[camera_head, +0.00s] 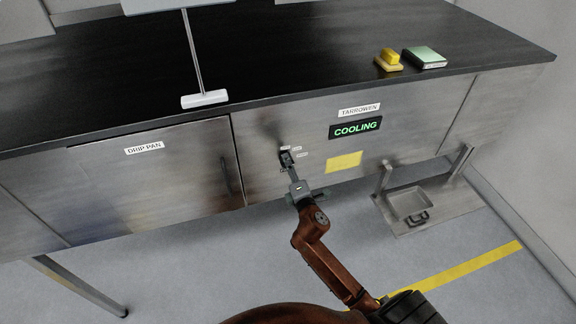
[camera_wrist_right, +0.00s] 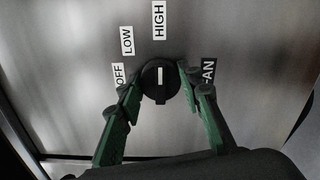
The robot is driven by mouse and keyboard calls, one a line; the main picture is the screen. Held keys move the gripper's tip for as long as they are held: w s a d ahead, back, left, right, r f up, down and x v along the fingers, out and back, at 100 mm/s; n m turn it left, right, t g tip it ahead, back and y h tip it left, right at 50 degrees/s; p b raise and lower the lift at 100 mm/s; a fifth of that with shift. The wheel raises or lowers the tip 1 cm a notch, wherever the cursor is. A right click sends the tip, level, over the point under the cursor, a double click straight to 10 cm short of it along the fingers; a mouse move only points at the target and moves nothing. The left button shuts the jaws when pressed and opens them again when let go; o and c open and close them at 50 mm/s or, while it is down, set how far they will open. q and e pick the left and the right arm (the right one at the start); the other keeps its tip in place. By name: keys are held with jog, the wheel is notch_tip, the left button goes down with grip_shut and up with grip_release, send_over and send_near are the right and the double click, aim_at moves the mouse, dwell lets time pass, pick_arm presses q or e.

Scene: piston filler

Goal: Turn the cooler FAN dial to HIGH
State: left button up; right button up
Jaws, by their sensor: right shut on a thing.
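The black round FAN dial (camera_wrist_right: 160,82) sits on the steel front panel in the right wrist view. Its white mark points straight up, towards the HIGH label (camera_wrist_right: 159,20). The LOW label (camera_wrist_right: 127,40) is to the upper left and the OFF label (camera_wrist_right: 118,75) is at the left. My right gripper (camera_wrist_right: 161,84) is shut on the dial, with one green finger on each side. In the head view my right gripper (camera_head: 290,170) is at the panel and mostly covers the dial. My left gripper is not in view.
A green-lit COOLING display (camera_head: 355,128) and a yellow note (camera_head: 344,162) are on the panel to the right. The DRIP PAN door (camera_head: 150,185) with its handle is to the left. A yellow block (camera_head: 390,58) and a green box (camera_head: 425,57) lie on the dark countertop.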

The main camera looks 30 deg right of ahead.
jog(key=o, duration=1.2)
jog(key=shift+c, duration=0.2)
jog(key=v, duration=1.2)
